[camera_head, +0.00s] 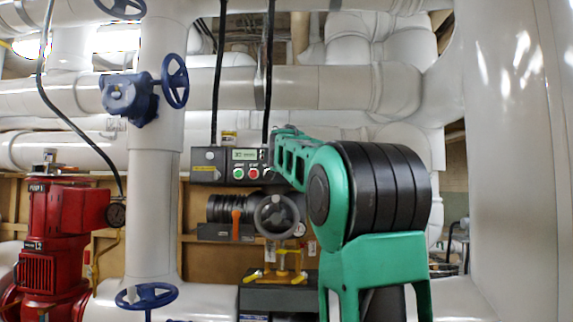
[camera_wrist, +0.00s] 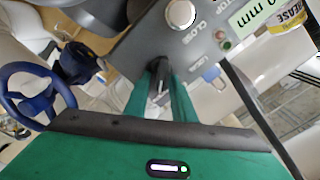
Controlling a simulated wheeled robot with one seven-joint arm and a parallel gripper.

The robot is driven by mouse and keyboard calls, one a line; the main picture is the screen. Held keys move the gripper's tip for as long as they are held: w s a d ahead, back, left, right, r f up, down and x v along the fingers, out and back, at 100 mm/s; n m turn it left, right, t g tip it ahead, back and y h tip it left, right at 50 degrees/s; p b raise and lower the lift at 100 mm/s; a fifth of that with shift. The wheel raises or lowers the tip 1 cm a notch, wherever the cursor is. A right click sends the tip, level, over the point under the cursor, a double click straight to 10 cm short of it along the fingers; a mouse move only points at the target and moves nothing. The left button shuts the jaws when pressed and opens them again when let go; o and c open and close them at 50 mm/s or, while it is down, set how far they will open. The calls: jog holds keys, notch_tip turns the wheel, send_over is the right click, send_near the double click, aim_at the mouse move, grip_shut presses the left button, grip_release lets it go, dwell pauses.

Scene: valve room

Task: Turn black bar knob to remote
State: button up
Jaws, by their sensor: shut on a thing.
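A grey control panel (camera_head: 207,168) with a small display (camera_head: 245,155), a green button and a red button hangs in the middle of the head view. My green arm reaches to its right side and hides the knob there. In the wrist view, my gripper (camera_wrist: 160,84) is at the panel (camera_wrist: 150,52), its two green fingers closed around the black bar knob (camera_wrist: 158,78). The fingers cover much of the knob, so its exact pointing is hard to tell. The lettering beside it is tilted and only partly readable; no "remote" mark is clear.
A grey handwheel (camera_head: 277,216) and an orange lever (camera_head: 236,222) sit below the panel. Black cables run up from the panel. A large white pipe (camera_head: 510,160) stands right of my arm.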

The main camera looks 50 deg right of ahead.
jog(key=shift+w+f+m, duration=0.1)
jog(key=shift+f+m, duration=0.1)
jog(key=shift+m, duration=0.3)
dwell(0.3)
jog(key=o, duration=0.7)
jog(key=shift+f, duration=0.1)
jog(key=v, duration=1)
jog(key=shift+s+a, duration=0.25)
jog(key=shift+s, duration=0.05)
